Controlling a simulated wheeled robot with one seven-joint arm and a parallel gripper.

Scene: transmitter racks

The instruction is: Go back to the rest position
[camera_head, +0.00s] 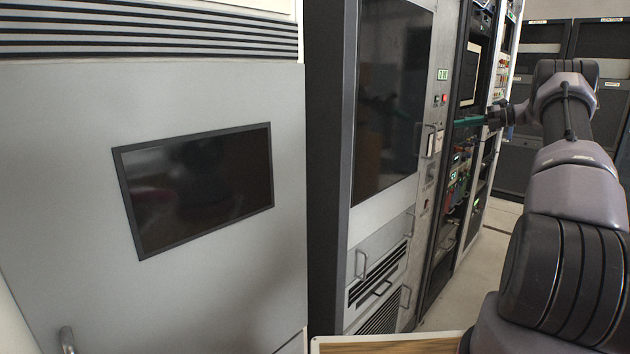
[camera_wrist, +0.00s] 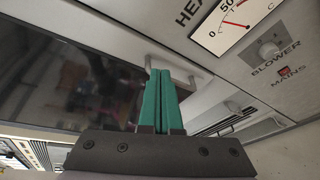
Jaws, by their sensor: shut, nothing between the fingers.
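My gripper (camera_head: 467,121) is at the end of my arm, which reaches from the lower right toward the racks. Its green fingers point left at the rack fronts. In the wrist view my gripper (camera_wrist: 172,84) has its two green fingers side by side and shut, with nothing between them. The fingertips overlap a metal bar handle (camera_wrist: 178,68) on a grey rack in that view. I cannot tell whether they touch it.
A grey cabinet with a dark screen (camera_head: 195,188) stands at the left. A grey rack with a dark glass door (camera_head: 393,100) is in the middle. Pale floor (camera_head: 487,262) is clear beyond.

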